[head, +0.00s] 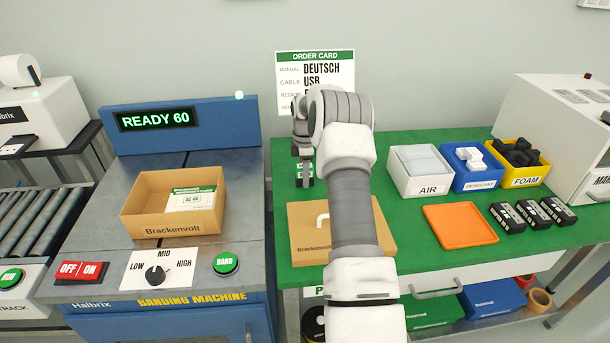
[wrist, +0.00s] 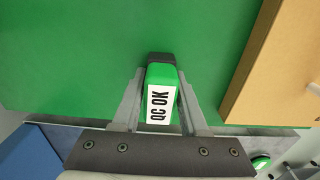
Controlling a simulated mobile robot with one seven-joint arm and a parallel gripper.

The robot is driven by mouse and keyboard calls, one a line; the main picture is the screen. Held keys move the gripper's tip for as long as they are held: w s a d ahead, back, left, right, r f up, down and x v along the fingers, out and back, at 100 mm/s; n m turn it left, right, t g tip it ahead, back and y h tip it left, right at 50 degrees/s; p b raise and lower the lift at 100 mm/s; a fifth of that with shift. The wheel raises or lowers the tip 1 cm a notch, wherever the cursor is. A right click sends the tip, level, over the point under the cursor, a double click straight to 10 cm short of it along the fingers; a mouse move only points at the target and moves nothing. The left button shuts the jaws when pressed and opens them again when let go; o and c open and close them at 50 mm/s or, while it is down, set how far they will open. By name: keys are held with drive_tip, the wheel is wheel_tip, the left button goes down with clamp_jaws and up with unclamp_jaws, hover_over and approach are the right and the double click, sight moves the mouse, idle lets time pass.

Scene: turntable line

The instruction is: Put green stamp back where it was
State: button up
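The green stamp (wrist: 160,105) has a white "QC OK" label and a dark end. In the wrist view it sits between the two fingers of my gripper (wrist: 160,78), which press close on both its sides. In the head view my gripper (head: 304,150) points down over the left part of the green table (head: 380,270), with the stamp (head: 305,172) low between its fingers. My arm hides part of this area. I cannot tell whether the stamp touches the table.
A flat brown box (head: 305,245) lies just in front of my gripper. The banding machine (head: 90,215) bears an open Brackenvolt carton (head: 150,225) at left. An orange tray (head: 460,226), several black packs (head: 533,216) and the bins marked AIR (head: 425,186) and FOAM (head: 524,182) stand right.

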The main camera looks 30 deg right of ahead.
drive_tip(key=o, duration=0.3)
drive_tip(key=shift+o, duration=0.2)
drive_tip(key=shift+r, duration=0.1)
